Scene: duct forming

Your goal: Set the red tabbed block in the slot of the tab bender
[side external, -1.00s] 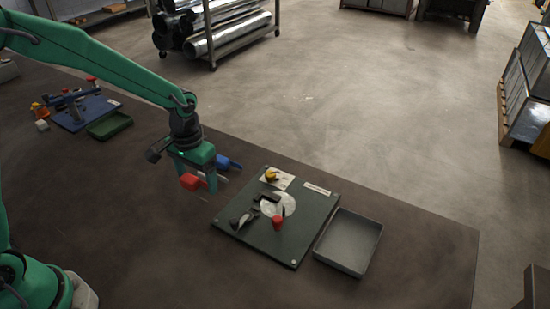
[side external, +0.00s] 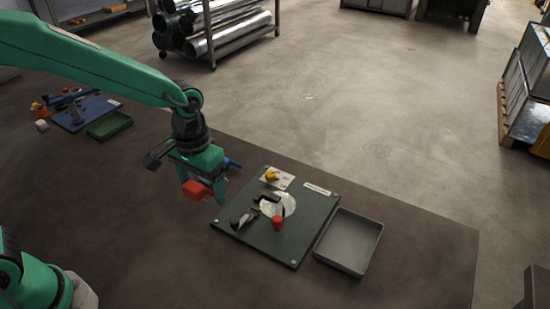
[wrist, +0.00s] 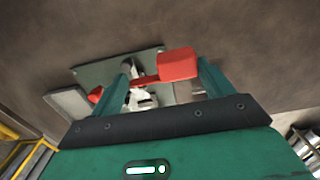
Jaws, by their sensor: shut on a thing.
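The red tabbed block (side external: 196,190) is held by my gripper (side external: 208,190) above the table, left of the bender plate. In the wrist view, the block (wrist: 178,65) lies between the two green fingers, with its narrow tab pointing left. My gripper is shut on it. The tab bender (side external: 262,240) is a dark green plate with a black slot piece (side external: 266,204), a silver disc, a red knob (side external: 277,222), a yellow knob and a dark lever. In the wrist view, the block and fingers partly hide the bender. The inside of the slot cannot be made out.
A grey tray (side external: 348,242) sits right of the bender plate. A blue object (side external: 233,163) lies behind my gripper, partly hidden. A blue fixture (side external: 80,110) and a green tray (side external: 109,125) stand at the far left. The table in front of the bender is clear.

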